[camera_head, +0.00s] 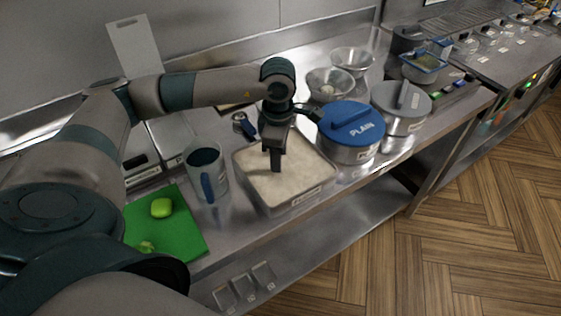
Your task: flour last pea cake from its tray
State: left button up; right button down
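A rectangular tray of pale flour (303,183) stands in the middle of the counter, with a label on its front wall. My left gripper (275,168) points straight down over the flour, its tip at or just above the surface. Its fingers look close together, but I cannot tell whether they are shut or hold anything. No pea cake can be made out in the flour; the gripper hides a small part of it. My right gripper is not in view.
A clear jug (205,170) stands left of the flour, beside a green board (180,235) with green pieces. A blue-lidded pot marked PLAIN (350,125) and a grey-lidded pot (401,102) stand right. Bowls (330,84) are behind. The counter's front edge is close to the tray.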

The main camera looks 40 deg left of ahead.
pick_arm(q)
jog(key=shift+d, duration=0.2)
jog(key=shift+d, duration=0.4)
dwell(0.4)
jog(key=shift+r, duration=1)
jog(key=shift+r+p, duration=1.35)
jog(key=shift+r, duration=1.65)
jog(key=shift+r, duration=0.1)
